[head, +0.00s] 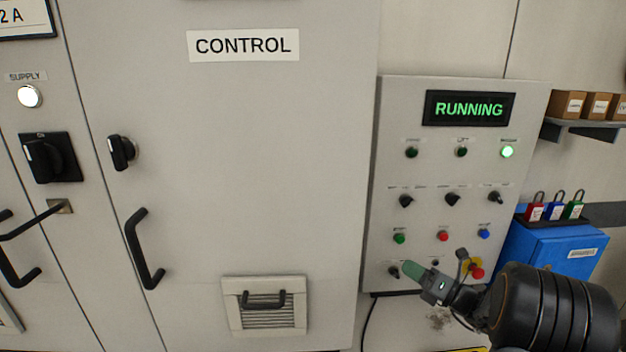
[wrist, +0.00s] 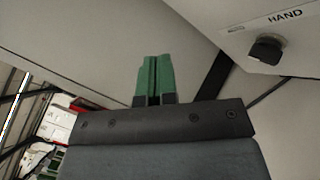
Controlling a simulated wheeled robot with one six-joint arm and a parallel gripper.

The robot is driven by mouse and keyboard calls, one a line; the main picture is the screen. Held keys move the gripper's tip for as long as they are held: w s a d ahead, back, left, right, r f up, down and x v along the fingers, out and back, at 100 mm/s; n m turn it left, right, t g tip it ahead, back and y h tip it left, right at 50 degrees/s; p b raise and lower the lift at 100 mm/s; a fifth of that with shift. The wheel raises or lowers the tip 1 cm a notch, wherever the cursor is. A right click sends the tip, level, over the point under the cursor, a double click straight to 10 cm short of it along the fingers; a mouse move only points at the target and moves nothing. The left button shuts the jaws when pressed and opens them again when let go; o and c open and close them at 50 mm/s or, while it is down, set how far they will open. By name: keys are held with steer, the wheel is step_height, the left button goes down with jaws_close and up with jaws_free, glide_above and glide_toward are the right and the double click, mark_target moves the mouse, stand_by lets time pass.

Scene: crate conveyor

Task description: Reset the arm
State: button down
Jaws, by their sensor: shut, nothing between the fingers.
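My gripper (head: 412,269) is in front of the lower part of the grey control panel (head: 392,150) in the head view, with its green fingertips pointing left. In the wrist view the green fingers (wrist: 154,80) are pressed together with nothing between them. The panel display (head: 469,109) reads RUNNING in green. One indicator lamp at the right of its row (head: 507,152) glows green. My gripper and wrist cover part of the panel's bottom row, where a red button on yellow (head: 476,273) partly shows. I cannot tell from the head view whether the fingertips touch the panel.
The large CONTROL cabinet door (head: 250,150) with a black handle (head: 144,248) stands at the left. A blue box (head: 550,254) and several coloured padlocks (head: 555,207) are at the right, below a shelf of cartons (head: 568,104). A black knob marked HAND (wrist: 265,50) shows in the wrist view.

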steer(key=s+a+f+n+g+h+p, duration=0.2)
steer(key=s+a+f+n+g+h, duration=0.15)
steer(key=s+n+g, duration=0.55)
steer(key=s+a+f+n+g+h+p, duration=0.1)
steer(key=s+a+f+n+g+h, duration=0.25)
steer(key=n, duration=0.95)
steer(key=s+a+r+n+t+h+p, duration=0.1)
steer(key=s+a+r+n+h+p, duration=0.1)
steer(key=r+n, duration=0.5)
steer(key=s+a+r+n+t+h+p, duration=0.1)
steer(key=s+a+r+n+h+p, duration=0.1)
steer(key=s+r+n+h+p, duration=0.2)
step_height(320, 180, up, 3)
steer(key=s+n, duration=0.2)
steer(key=n, duration=0.1)
steer(key=shift+a+h, duration=0.35)
steer(key=shift+h, duration=0.05)
